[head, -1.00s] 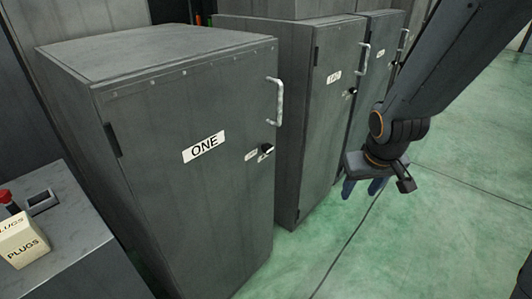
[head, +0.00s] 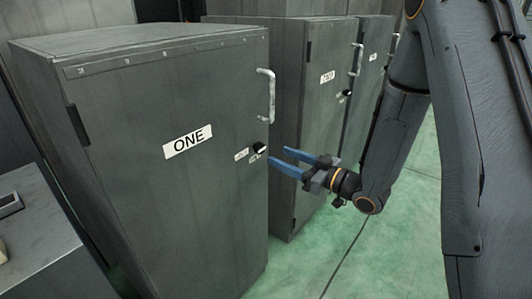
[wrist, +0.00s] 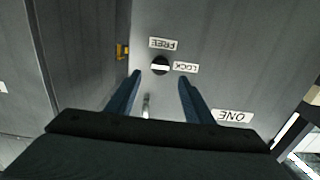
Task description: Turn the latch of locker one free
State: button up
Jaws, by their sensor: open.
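Locker one (head: 190,200) is a grey metal cabinet with a white ONE label (head: 188,141) on its door. Its latch is a small black knob (head: 259,148) near the door's right edge, below the handle. In the wrist view the latch (wrist: 160,65) has a pale bar across it, in line with the LOCK label (wrist: 186,67). The FREE label (wrist: 163,44) is beside it, a quarter turn away. My gripper (head: 278,162) is open and empty, with blue fingers pointing at the door just right of and below the latch. In the wrist view the latch lies beyond the gap between the fingertips (wrist: 160,80).
A pale vertical handle (head: 266,95) stands out from the door above the latch. Locker two (head: 315,130) and another locker stand to the right. A grey bench (head: 40,240) is at the lower left. Green floor (head: 395,240) is clear at right.

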aim_at(262, 148)
jog(key=x, duration=0.7)
jog(key=shift+a, duration=0.15)
jog(key=c, duration=1)
